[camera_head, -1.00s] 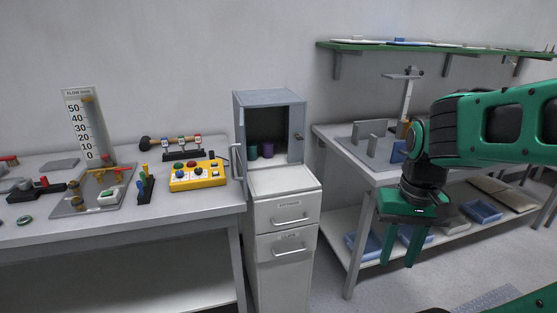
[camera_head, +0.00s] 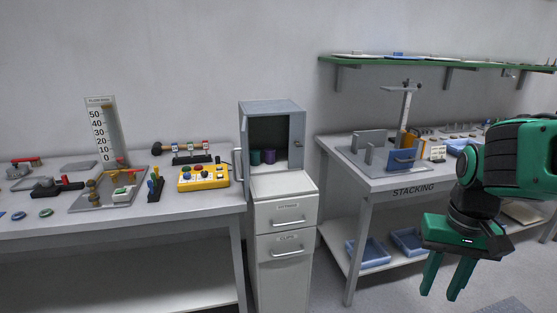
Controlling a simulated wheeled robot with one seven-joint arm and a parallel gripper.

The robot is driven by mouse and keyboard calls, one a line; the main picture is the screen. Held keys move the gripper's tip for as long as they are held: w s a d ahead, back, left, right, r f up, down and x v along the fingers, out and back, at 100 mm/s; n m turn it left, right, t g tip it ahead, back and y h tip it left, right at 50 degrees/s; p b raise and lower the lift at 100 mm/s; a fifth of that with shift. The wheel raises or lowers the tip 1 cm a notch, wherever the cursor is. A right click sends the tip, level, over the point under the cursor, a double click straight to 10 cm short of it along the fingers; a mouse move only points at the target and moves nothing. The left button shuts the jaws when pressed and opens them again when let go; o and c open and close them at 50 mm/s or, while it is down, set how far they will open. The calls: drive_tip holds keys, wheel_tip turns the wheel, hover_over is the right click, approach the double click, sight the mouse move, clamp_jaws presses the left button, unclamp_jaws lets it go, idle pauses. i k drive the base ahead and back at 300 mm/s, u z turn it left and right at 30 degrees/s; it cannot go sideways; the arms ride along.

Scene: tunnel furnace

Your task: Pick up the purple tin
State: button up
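My gripper (camera_head: 445,290) points downward at the lower right, far from the cabinet and in front of the right table. Its two green fingers are apart with nothing between them.
The left table (camera_head: 200,207) carries a yellow button box (camera_head: 203,177) and several gauges and parts. The right table (camera_head: 385,182), marked STACKING, holds grey and blue blocks. Floor is open before the drawer unit (camera_head: 285,213).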

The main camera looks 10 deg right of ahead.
sight(269, 152)
drive_tip(key=z, duration=0.05)
drive_tip(key=i, duration=1)
drive_tip(key=u, duration=0.05)
